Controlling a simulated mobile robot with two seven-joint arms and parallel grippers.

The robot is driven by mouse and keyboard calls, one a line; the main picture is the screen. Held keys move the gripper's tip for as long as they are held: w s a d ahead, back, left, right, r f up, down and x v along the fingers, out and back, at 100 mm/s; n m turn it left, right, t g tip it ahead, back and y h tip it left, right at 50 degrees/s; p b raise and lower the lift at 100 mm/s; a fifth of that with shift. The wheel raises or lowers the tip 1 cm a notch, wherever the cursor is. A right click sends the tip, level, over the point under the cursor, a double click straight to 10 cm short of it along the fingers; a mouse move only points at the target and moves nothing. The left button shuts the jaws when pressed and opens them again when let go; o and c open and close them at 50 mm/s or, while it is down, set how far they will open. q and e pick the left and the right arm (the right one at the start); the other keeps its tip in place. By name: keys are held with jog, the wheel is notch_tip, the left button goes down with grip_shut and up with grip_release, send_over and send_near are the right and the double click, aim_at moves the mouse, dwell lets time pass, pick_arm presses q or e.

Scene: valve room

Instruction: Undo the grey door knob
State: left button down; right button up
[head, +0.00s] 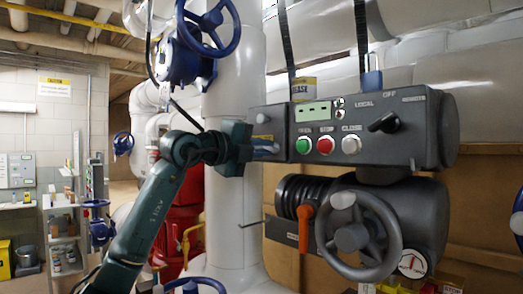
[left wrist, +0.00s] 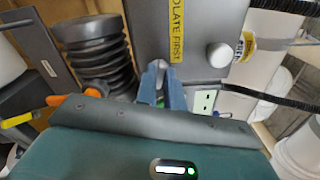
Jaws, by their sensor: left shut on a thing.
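The dark grey control box (head: 372,147) has a side door (left wrist: 195,22) at its left end with a yellow label (left wrist: 176,30). One round grey knob (left wrist: 219,54) stands free on this door; it shows small in the head view (head: 262,118). My left gripper (head: 274,150) is at the lower part of the door, below the label. In the left wrist view its fingers (left wrist: 161,75) are shut on a grey door knob, which they mostly hide. My right gripper is not in view.
Below the box are a black ribbed cylinder (left wrist: 92,50), an orange lever (head: 305,226) and a grey handwheel (head: 358,235). A white pipe (head: 231,190) stands close behind my left arm. A blue valve wheel (head: 208,30) hangs above it.

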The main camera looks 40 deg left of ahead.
pick_arm(q)
jog(key=shift+n, duration=0.6)
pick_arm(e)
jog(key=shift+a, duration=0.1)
pick_arm(q)
jog(key=shift+n, duration=0.3)
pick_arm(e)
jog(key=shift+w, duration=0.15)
pick_arm(q)
jog(key=c, duration=1.5)
grip_release()
jog(key=shift+s, duration=0.1)
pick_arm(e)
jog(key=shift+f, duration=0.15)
